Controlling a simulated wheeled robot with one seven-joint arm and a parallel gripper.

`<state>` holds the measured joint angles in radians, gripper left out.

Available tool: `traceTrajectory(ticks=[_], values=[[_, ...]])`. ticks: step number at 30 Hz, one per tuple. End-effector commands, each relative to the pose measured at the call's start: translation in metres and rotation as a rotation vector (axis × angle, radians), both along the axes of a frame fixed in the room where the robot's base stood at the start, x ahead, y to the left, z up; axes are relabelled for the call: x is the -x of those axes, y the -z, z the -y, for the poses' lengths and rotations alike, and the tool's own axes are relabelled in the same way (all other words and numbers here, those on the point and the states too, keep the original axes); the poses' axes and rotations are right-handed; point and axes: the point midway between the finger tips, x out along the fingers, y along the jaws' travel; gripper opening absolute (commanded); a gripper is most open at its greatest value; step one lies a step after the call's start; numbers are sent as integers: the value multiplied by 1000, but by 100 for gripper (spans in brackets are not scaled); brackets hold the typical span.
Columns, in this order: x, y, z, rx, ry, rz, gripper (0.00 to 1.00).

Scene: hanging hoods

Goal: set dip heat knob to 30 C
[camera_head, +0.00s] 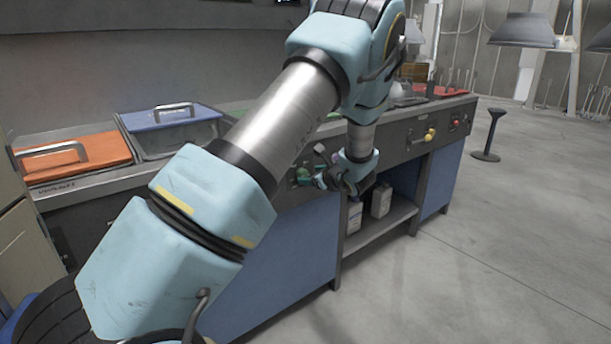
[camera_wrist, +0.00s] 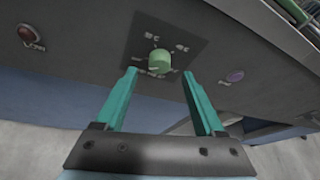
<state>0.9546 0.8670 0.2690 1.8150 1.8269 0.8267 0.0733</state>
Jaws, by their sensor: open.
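The green dip heat knob (camera_wrist: 159,61) sits on a dark dial plate (camera_wrist: 140,45) with pale markings around it, on the bench's front panel. The markings are too blurred to read. My gripper (camera_wrist: 163,75) is open in the wrist view, with one teal finger on each side below the knob. The fingertips appear just short of the knob, and nothing is between them. In the head view, my gripper (camera_head: 325,178) is at the bench front, and a green spot there is partly hidden by it.
A red "LOW" button or lamp (camera_wrist: 30,36) is left of the dial, and a purple button (camera_wrist: 235,76) is right. The bench has an orange-lidded bin (camera_head: 75,158) and a blue-lidded bin (camera_head: 170,120). A yellow knob (camera_head: 430,134) is farther along. White containers (camera_head: 381,200) stand on the lower shelf.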

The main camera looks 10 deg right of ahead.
Motion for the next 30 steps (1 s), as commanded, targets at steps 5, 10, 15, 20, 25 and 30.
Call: traceTrajectory(ticks=[5,10,15,20,25,30], values=[[-25,10,-7,1,-1,-1,71],[-35,14,-9,1,0,-1,71],[-37,15,-10,1,1,-2,71],[-37,15,-10,1,0,-1,69],[-37,15,-10,1,0,-1,50],[-37,15,-10,1,0,-1,31]])
